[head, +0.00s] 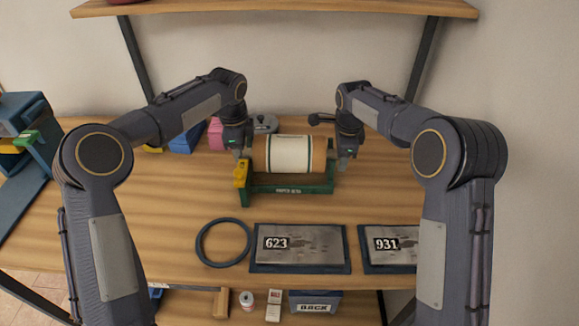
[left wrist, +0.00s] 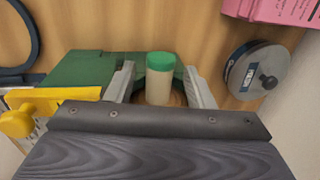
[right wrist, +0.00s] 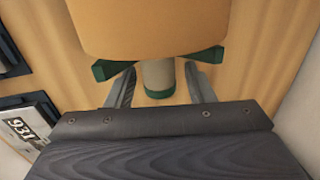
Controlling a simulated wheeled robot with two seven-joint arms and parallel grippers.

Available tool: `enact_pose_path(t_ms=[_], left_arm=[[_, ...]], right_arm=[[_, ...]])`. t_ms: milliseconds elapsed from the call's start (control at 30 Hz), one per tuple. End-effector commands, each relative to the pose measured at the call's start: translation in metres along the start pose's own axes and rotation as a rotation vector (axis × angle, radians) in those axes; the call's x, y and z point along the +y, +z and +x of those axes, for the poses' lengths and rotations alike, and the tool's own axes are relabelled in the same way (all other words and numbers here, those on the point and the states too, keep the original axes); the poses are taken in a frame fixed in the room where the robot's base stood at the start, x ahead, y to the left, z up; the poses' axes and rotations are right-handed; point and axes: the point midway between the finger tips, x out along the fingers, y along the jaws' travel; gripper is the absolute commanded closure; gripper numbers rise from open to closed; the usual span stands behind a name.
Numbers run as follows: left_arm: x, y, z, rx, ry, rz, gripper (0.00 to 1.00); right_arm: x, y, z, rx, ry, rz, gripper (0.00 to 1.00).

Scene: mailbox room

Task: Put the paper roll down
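The paper roll (head: 290,153), tan with a broad white band, lies level over the green paper stand (head: 290,188); its ends appear to be at the stand's supports. My left gripper (head: 243,152) is at the roll's left end. In the left wrist view, its fingers (left wrist: 160,85) are apart on either side of a cream rod end with a green cap (left wrist: 160,62), with gaps visible. My right gripper (head: 342,160) is at the right end. In the right wrist view, its fingers (right wrist: 160,86) are apart around the rod's other end (right wrist: 158,76), below the roll's tan body (right wrist: 155,25). Exact contact is hidden.
A yellow part (head: 241,174) sits on the stand's left side. A dark ring (head: 223,243) and plates marked 623 (head: 300,246) and 931 (head: 390,246) lie in front. Blue and pink boxes (head: 216,134) and a grey round object (head: 264,124) stand behind.

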Motion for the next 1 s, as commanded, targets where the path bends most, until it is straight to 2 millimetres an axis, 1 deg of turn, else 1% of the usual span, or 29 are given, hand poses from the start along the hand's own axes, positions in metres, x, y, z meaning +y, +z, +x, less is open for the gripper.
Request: enact_pose_path(t_ms=[167,267,367,600,700,833,1000], left_arm=[[0.0,0.0,-0.001,0.0,0.0,0.0,0.52],[-0.001,0.0,-0.007,0.0,-0.002,0.0,0.52],[-0.001,0.0,-0.022,0.0,-0.004,-0.001,0.52],[-0.001,-0.001,-0.074,0.0,-0.006,0.0,0.52],[-0.001,0.0,-0.092,0.001,-0.003,-0.001,0.52],[-0.001,0.0,-0.11,0.0,-0.003,0.0,0.52],[0.0,0.0,-0.12,0.0,-0.001,0.0,0.52]], right_arm=[[0.0,0.0,0.0,0.0,0.0,0.0,0.52],[0.0,0.0,0.0,0.0,0.0,0.0,0.52],[0.0,0.0,0.0,0.0,0.0,0.0,0.52],[0.0,0.0,0.0,0.0,0.0,0.0,0.52],[0.0,0.0,0.0,0.0,0.0,0.0,0.52],[0.0,0.0,0.0,0.0,0.0,0.0,0.52],[0.0,0.0,-0.004,0.0,-0.002,0.0,0.52]])
